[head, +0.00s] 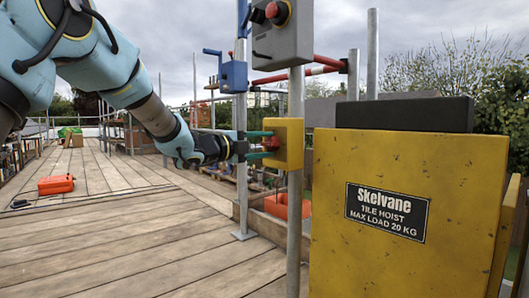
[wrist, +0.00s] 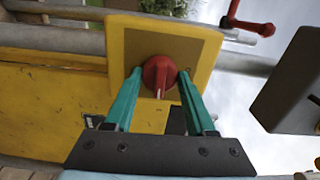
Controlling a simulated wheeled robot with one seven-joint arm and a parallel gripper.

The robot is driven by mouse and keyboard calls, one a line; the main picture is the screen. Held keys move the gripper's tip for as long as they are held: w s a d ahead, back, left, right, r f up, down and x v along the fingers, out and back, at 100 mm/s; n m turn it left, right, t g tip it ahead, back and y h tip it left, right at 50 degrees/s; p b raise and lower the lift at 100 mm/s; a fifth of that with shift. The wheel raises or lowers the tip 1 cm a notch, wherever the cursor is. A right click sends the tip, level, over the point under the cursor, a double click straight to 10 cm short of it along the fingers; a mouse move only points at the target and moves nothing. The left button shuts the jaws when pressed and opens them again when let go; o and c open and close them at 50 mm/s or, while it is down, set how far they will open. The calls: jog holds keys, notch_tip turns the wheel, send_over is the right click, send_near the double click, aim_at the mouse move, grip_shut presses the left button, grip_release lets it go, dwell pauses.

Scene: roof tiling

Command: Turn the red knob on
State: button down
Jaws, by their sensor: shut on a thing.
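The red knob (wrist: 159,75) sits on the face of a yellow box in the wrist view, with a white pointer mark toward the gripper's palm side. The yellow box (head: 295,143) is fixed to an upright pole in the head view, where the knob is mostly hidden by the fingers. My gripper (wrist: 160,80) has two green fingers, one on each side of the knob, shut on it. In the head view my gripper (head: 270,147) reaches the box from the left.
A grey box with a red button (head: 277,12) is above the knob box. A yellow tile hoist (head: 400,210) stands close at right. A blue crank box (head: 233,76) is on another pole. An orange case (head: 56,184) lies on the plank deck, which is mostly clear.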

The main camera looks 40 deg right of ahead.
jog(key=shift+m, duration=0.3)
dwell(0.4)
jog(key=shift+c, duration=1.1)
grip_release()
jog(key=shift+a, duration=0.1)
jog(key=a+p, duration=0.3)
jog(key=a, duration=0.7)
jog(key=shift+w+a, duration=0.25)
jog(key=shift+a, duration=0.05)
jog(key=shift+w, duration=0.1)
